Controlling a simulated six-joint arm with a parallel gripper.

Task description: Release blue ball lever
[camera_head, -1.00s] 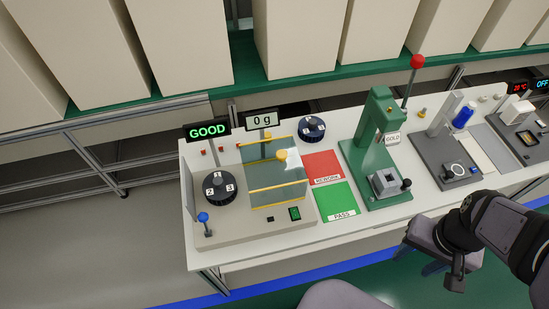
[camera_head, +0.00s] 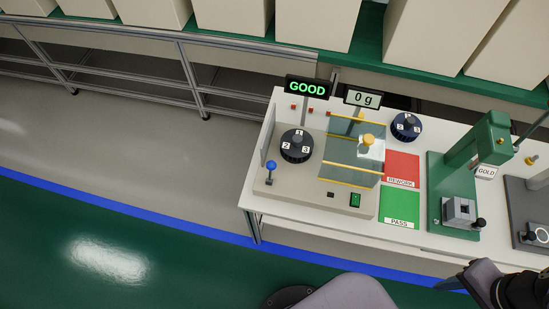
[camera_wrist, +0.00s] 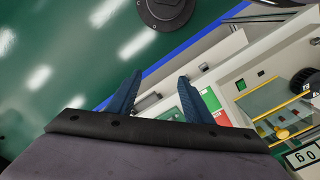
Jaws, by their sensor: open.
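The blue ball lever (camera_head: 271,166) stands upright at the front left corner of the grey weighing station (camera_head: 308,198) in the head view. Its blue ball sits on top of a short stem. I cannot make it out in the wrist view. My gripper (camera_wrist: 160,77) shows in the wrist view with its two dark blue fingers spread apart and nothing between them. It is apart from the lever, with floor and part of the bench beyond the fingers. In the head view only part of my arm shows at the lower right.
The station carries a numbered black dial (camera_head: 297,146), a GOOD display (camera_head: 307,88), a 0 g display (camera_head: 362,99) and a clear guard with yellow edges (camera_head: 350,184). Red (camera_head: 402,167) and green (camera_head: 399,207) pads and a green press (camera_head: 470,160) stand right. Floor left of the bench is clear.

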